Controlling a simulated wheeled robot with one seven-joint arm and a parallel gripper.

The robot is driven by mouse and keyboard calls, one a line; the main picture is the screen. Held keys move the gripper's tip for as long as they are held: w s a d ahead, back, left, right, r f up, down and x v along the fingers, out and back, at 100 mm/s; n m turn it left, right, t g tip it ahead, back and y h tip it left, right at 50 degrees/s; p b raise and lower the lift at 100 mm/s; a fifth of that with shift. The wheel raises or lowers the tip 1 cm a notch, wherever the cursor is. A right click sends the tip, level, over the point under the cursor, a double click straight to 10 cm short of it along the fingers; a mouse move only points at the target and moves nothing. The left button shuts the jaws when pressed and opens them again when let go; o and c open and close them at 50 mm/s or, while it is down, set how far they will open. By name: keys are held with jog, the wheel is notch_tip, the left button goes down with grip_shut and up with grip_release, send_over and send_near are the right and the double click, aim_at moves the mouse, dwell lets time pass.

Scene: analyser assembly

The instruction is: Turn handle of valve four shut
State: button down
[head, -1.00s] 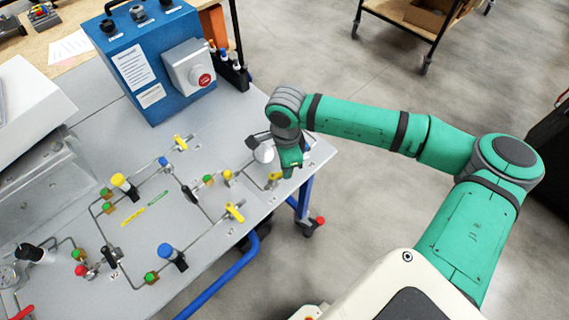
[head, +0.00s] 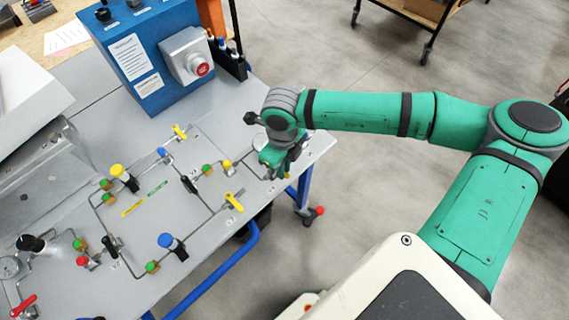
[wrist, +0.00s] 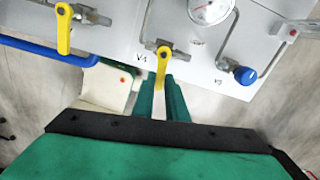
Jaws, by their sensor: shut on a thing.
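Valve four's yellow handle (wrist: 162,68) is at the middle of the wrist view, beside a label reading V4 (wrist: 142,57). The handle points down toward my gripper (wrist: 161,84), and its free end lies between the two green fingers, which are shut on it. In the head view my gripper (head: 277,167) is low over the right end of the grey panel table and hides most of this handle. Another yellow valve handle (wrist: 64,30) is at the upper left of the wrist view, apart from my fingers.
A gauge (wrist: 210,8) and a blue knob (wrist: 245,75) are right of the handle in the wrist view. Pipes and several yellow, green and blue valve parts cover the panel (head: 225,250). A blue box (head: 150,60) stands behind. Open floor lies to the right.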

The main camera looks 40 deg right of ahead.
jog(key=shift+s+a+m, duration=0.1)
jog(key=shift+a+m, duration=0.25)
jog(key=shift+m, duration=0.55)
jog(key=c, duration=1.8)
grip_release()
jog(key=shift+o, duration=0.2)
jog(key=shift+r, duration=0.1)
notch_tip(320, 180, up, 11)
jog(key=shift+f, duration=0.2)
jog(key=shift+a, duration=0.15)
